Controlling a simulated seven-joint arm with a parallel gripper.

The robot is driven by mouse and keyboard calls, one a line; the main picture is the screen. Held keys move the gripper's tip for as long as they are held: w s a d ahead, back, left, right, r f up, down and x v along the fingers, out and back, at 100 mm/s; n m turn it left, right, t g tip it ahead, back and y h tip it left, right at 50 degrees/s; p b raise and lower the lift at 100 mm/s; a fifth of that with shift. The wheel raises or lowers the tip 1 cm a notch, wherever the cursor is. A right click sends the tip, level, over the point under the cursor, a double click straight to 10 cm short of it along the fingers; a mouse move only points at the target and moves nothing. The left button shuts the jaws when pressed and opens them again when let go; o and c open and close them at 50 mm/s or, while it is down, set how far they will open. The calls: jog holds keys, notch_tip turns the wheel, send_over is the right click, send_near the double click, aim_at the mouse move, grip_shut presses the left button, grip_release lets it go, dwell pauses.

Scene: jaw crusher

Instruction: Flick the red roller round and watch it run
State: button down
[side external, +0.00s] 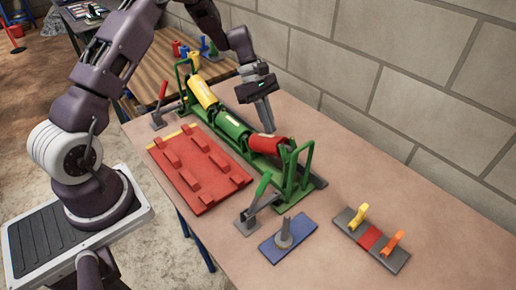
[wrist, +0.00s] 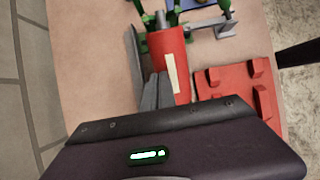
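The red roller (side external: 266,144) lies at the near end of a line of rollers in a green frame, after a green roller (side external: 231,125) and a yellow roller (side external: 202,92). It has a pale strip along its side, clear in the wrist view, where the roller (wrist: 168,48) points away from me. My gripper (side external: 268,129) points down at the red roller, its fingers together with nothing seen between them. In the wrist view, the fingertips (wrist: 156,74) overlap the roller's left edge. I cannot tell whether they touch it.
Green uprights (side external: 299,165) stand at the roller's near end. A red pegged board (side external: 199,166) lies beside the frame. A green-handled lever (side external: 262,186), a blue plate with a grey post (side external: 288,239) and a grey plate with yellow and orange levers (side external: 369,238) are nearer. A block wall stands behind.

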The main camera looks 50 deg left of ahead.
jog(key=w, duration=0.5)
jog(key=d+r+v, duration=0.1)
jog(key=d+v, duration=0.1)
jog(key=v, duration=0.6)
jog(key=s+d+r+m+t+y, duration=0.1)
jog(key=s+d+r+m, duration=0.25)
jog(key=s+r, duration=0.4)
jog(key=s+d+r+m+t+y, duration=0.1)
jog(key=s+d+r+m+y, duration=0.15)
jog(key=s+r+m, duration=0.4)
jog(key=s+d+r+m+t+y, duration=0.1)
jog(key=s+m, duration=0.7)
jog(key=s, duration=1.3)
jog(key=d+t+y, duration=0.1)
jog(key=t, duration=0.1)
jog(key=shift+d+r+t, duration=0.15)
jog(key=shift+d+t, duration=0.15)
